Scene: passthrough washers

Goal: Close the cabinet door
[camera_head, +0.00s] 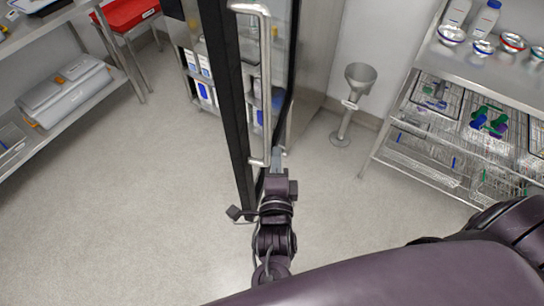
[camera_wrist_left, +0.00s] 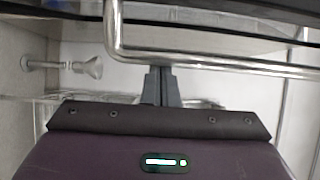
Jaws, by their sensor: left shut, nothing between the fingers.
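The cabinet door (camera_head: 236,110) has a dark frame with glass and stands open, swung out toward me. Its long steel handle (camera_head: 265,85) runs along the door; the handle also shows as a bent bar across the top of the left wrist view (camera_wrist_left: 215,63). My left gripper (camera_head: 277,158) is shut and empty at the handle's lower end. In the left wrist view, its closed fingertips (camera_wrist_left: 160,72) sit right by the bar; I cannot tell whether they touch it. The cabinet (camera_head: 316,60) stands behind the door, with stocked shelves partly visible. My right gripper is not in view.
A steel rack (camera_head: 440,130) with wire baskets and bottles stands on the right. A funnel-topped floor stand (camera_head: 350,105) is beside the cabinet. A shelf (camera_head: 75,95) with a grey case and a red tray (camera_head: 128,14) are on the left. The floor (camera_head: 150,200) at left is clear.

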